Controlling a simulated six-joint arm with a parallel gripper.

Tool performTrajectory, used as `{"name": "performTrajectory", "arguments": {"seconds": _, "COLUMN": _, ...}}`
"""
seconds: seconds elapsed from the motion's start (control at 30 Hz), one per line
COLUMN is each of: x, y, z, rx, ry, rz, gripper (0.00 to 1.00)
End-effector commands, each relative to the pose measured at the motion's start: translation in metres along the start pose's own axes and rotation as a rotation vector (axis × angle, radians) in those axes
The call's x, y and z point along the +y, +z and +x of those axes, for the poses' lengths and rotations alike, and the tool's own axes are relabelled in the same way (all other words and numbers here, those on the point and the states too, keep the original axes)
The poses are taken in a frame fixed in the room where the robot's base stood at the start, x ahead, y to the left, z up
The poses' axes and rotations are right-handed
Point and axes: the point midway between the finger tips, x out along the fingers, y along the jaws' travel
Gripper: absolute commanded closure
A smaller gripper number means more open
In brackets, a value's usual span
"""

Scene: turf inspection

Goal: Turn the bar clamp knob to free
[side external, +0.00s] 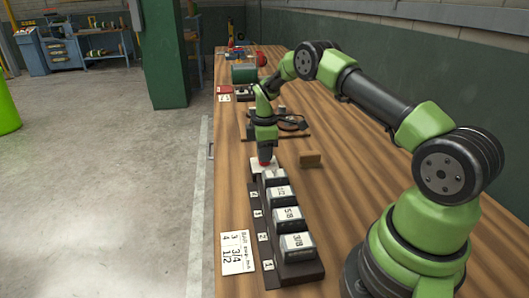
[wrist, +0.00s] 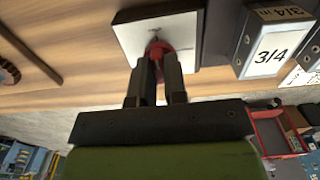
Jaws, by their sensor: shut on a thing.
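The red bar clamp knob (wrist: 157,49) sits on a white plate (wrist: 185,32) in the wrist view. In the side external view the knob (side external: 265,161) shows as a small red spot over the white plate (side external: 258,171), at the far end of a dark rack. My gripper (wrist: 158,72) is shut on the knob, with a dark finger on each side of it. In the side external view my gripper (side external: 265,152) points down at the knob. The fingers hide part of the knob, and I cannot tell which setting it points to.
The dark rack (side external: 307,272) holds several grey blocks with size labels, close to the plate. A block marked 3/4 (wrist: 270,50) is right of my gripper. A handwritten card (side external: 237,253) lies left of the rack.

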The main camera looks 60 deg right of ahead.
Motion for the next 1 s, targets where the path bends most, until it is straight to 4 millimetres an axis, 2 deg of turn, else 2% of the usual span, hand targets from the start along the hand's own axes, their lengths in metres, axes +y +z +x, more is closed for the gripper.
{"name": "performTrajectory", "arguments": {"seconds": 0.03, "x": 0.0, "y": -0.001, "z": -0.001, "rx": 0.001, "ry": 0.002, "rz": -0.003, "gripper": 0.8}}
{"name": "performTrajectory", "arguments": {"seconds": 0.1, "x": 0.0, "y": -0.001, "z": -0.001, "rx": 0.001, "ry": 0.002, "rz": -0.003, "gripper": 0.64}}
{"name": "performTrajectory", "arguments": {"seconds": 0.13, "x": 0.0, "y": -0.001, "z": -0.001, "rx": 0.001, "ry": 0.002, "rz": -0.002, "gripper": 0.62}}
{"name": "performTrajectory", "arguments": {"seconds": 0.47, "x": 0.001, "y": 0.0, "z": -0.005, "rx": 0.001, "ry": 0.002, "rz": -0.001, "gripper": 0.62}}
{"name": "performTrajectory", "arguments": {"seconds": 0.57, "x": 0.001, "y": -0.001, "z": -0.017, "rx": 0.001, "ry": 0.003, "rz": 0.0, "gripper": 0.62}}
{"name": "performTrajectory", "arguments": {"seconds": 0.8, "x": 0.001, "y": -0.001, "z": -0.066, "rx": 0.002, "ry": 0.006, "rz": -0.001, "gripper": 0.62}}
{"name": "performTrajectory", "arguments": {"seconds": 1.0, "x": 0.001, "y": -0.001, "z": -0.093, "rx": 0.001, "ry": 0.005, "rz": -0.003, "gripper": 0.62}}
